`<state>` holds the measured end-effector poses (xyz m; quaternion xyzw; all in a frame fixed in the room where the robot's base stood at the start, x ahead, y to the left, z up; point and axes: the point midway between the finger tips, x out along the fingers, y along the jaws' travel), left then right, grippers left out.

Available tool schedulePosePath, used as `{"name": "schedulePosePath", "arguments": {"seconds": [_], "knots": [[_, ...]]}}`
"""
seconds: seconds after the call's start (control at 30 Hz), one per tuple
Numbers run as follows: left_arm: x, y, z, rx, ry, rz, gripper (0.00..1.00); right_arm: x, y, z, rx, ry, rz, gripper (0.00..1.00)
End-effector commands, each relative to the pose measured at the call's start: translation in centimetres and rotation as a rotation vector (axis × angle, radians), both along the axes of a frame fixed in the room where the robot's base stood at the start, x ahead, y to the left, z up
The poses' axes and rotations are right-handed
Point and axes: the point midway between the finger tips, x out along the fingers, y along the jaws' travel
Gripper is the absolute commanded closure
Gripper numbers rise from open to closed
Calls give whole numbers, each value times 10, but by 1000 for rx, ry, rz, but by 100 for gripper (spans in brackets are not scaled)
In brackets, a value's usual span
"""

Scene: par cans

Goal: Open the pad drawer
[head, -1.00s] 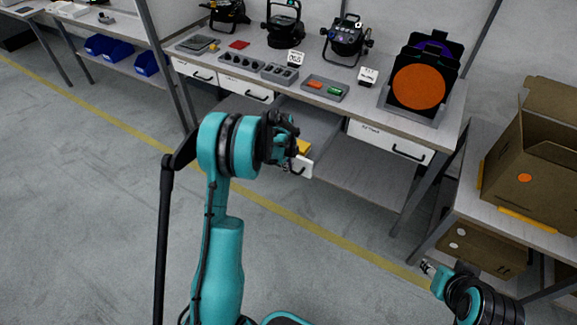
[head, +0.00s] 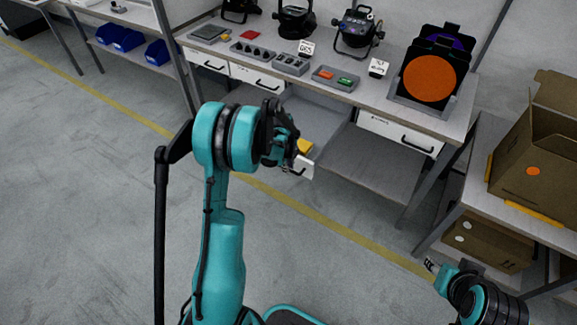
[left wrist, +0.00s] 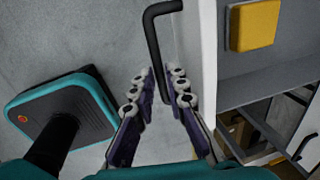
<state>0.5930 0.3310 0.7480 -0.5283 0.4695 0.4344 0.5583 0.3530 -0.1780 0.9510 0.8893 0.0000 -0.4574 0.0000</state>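The pad drawer is pulled far out from under the workbench. Its white front (head: 302,167) shows beside my left gripper (head: 291,150) in the head view. A yellow pad (head: 305,146) lies in it. In the left wrist view, the drawer's white front (left wrist: 208,60), its black bar handle (left wrist: 154,45) and the yellow pad (left wrist: 255,25) show. The two fingers of my left gripper (left wrist: 158,78) lie close on either side of the handle and appear closed on it. My right gripper (head: 430,265) is at the lower right, away from the drawer; its fingers are too small to read.
The workbench (head: 340,98) carries stage lights, small trays and an orange filter frame (head: 430,78). A closed drawer (head: 400,134) is at its right. A cardboard box (head: 530,165) stands on a side table at right. The floor (head: 90,200) at left is clear.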

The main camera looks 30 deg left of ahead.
Motion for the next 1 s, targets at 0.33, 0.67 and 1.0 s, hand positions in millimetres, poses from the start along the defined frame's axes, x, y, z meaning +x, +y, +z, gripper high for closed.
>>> {"name": "schedulePosePath", "arguments": {"seconds": [0.33, 0.67, 1.0], "knots": [[0, 0, 1, -1, 0, 0, 69, 0, 0, 0, 0, 0, 0, 60], [-10, 0, 51, 0, 0, 1, 69, 0, 0, 0, 0, 0, 0, 60], [-20, 1, 110, 0, 0, 0, 69, 0, 0, 0, 0, 0, 0, 60]]}}
